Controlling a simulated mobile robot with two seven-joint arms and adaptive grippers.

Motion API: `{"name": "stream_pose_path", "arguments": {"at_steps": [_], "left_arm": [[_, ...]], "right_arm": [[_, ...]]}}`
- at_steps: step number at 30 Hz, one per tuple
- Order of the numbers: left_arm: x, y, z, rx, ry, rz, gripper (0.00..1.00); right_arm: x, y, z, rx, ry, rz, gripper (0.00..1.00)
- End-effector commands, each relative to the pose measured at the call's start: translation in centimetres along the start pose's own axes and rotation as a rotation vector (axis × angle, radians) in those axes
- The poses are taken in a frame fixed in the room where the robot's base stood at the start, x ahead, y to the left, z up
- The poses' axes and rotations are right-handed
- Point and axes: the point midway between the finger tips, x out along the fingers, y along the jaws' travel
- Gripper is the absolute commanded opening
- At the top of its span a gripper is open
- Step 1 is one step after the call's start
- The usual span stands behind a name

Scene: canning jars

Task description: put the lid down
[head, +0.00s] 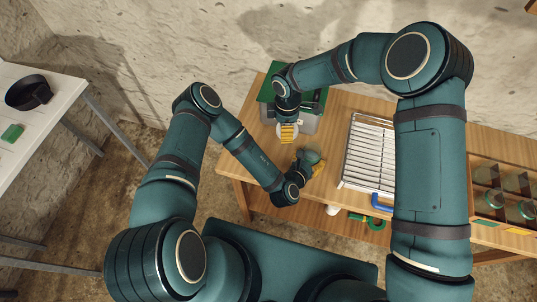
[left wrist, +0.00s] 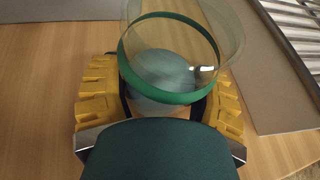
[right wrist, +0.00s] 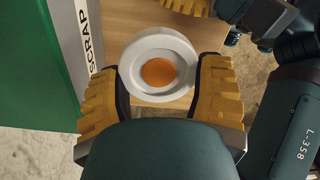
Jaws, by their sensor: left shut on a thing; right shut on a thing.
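The lid (right wrist: 135,52) is a white ring with an orange centre. In the right wrist view it sits between the yellow fingers of my right gripper (right wrist: 160,78), which is shut on it, above the wooden bench. In the head view my right gripper (head: 288,132) is near the bench's back left, by the green bin. My left gripper (left wrist: 160,88) is shut on a clear glass jar (left wrist: 150,28) with a green band. The jar's mouth looks open in the left wrist view. In the head view the jar (head: 311,156) is near the bench's front edge.
The green bin (right wrist: 78,50) marked SCRAP stands close to the lid. A metal wire rack (head: 368,155) lies right of the jar. Shelves with several jars (head: 490,177) are at the far right. Bare wooden bench (head: 345,101) shows between the bin and rack.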

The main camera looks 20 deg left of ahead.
Motion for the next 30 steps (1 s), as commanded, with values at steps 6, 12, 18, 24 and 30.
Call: {"name": "stream_pose_path", "arguments": {"at_steps": [6,12,18,24,30], "left_arm": [[0.0,0.1,-0.2,0.002,0.003,0.002,0.21],[0.0,0.1,-0.2,0.002,0.003,0.003,0.21],[0.0,0.1,-0.2,0.002,0.003,0.003,0.21],[0.0,0.1,-0.2,0.002,0.003,0.003,0.21],[0.0,0.1,-0.1,0.002,0.003,0.003,0.21]], "right_arm": [[2.5,-1.1,-5.4,-0.011,-0.002,-0.004,0.24],[4.7,-1.5,-6.8,-0.008,-0.003,-0.008,0.24],[8.1,-1.4,-6.8,-0.009,-0.001,-0.006,0.24],[9.7,-1.3,-6.8,-0.008,-0.002,-0.005,0.24],[12.1,-1.2,-6.8,-0.009,-0.001,-0.006,0.24]]}}
